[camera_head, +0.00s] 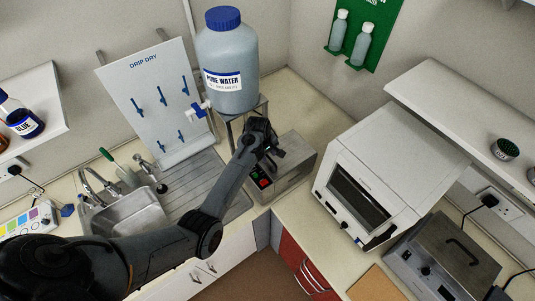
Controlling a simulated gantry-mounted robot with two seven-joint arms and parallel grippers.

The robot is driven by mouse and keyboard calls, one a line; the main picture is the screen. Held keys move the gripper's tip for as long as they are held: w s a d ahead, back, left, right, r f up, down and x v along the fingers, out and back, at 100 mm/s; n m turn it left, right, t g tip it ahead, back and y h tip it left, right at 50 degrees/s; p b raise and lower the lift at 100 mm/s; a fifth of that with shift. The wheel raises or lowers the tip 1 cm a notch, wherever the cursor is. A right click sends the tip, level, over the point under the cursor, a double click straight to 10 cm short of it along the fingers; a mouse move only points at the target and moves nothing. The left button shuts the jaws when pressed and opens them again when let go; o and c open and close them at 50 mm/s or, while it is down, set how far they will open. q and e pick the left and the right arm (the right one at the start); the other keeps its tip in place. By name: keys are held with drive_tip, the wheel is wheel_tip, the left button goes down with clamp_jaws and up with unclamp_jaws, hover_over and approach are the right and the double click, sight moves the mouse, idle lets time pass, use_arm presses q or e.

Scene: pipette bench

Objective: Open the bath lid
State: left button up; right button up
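A grey metal box (292,178) with a small red and green control on its front stands in the corner beside the sink. My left gripper (270,147) is over the top of this box, and my arm hides part of it. I cannot tell whether the fingers touch it or whether they are open. A second metal box (440,262) with a flat lid, a black arched handle (462,250) and front knobs stands at lower right; its lid looks shut. No label tells which box is the bath. My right gripper is not in view.
A big pure water bottle (228,65) stands on a stand just behind the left gripper. A drip-dry board (150,95) and a sink (128,215) are at left. A white oven-like device (385,185) stands right of the corner box.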

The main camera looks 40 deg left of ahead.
use_arm(q)
drive_tip(key=shift+c, duration=0.5)
clamp_jaws()
idle(0.8)
